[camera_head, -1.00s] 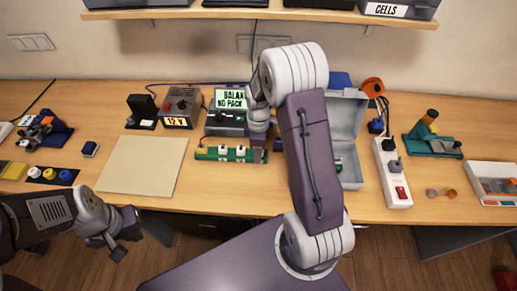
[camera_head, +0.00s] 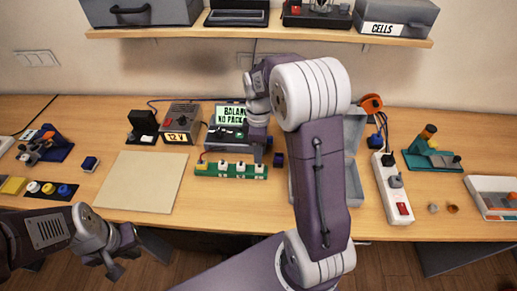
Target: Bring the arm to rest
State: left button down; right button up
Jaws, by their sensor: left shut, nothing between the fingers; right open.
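My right arm reaches up from the bottom middle over the workbench (camera_head: 140,183), with its elbow raised high. My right gripper (camera_head: 262,155) points down at the right end of the green terminal strip (camera_head: 231,175), in front of the charger with the lit screen (camera_head: 236,114). Its jaws are open; the fingertips are small, and I cannot tell whether they touch anything. My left gripper (camera_head: 122,267) is shut and empty, low at the left in front of the bench's front edge.
A grey open case (camera_head: 354,190) stands partly behind my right arm. A white power strip (camera_head: 394,195) lies right of it. A beige mat (camera_head: 140,183) lies clear at left. A shelf (camera_head: 180,32) with boxes hangs above the bench.

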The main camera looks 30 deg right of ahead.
jog(key=s+a+f+m, duration=0.1)
jog(key=s+a+m, duration=0.2)
jog(key=s+m, duration=0.3)
jog(key=s+a+f+m+t, duration=0.1)
jog(key=s+a+f+m, duration=0.1)
jog(key=s+a+m, duration=0.2)
jog(key=s+m, duration=0.2)
jog(key=s, duration=0.1)
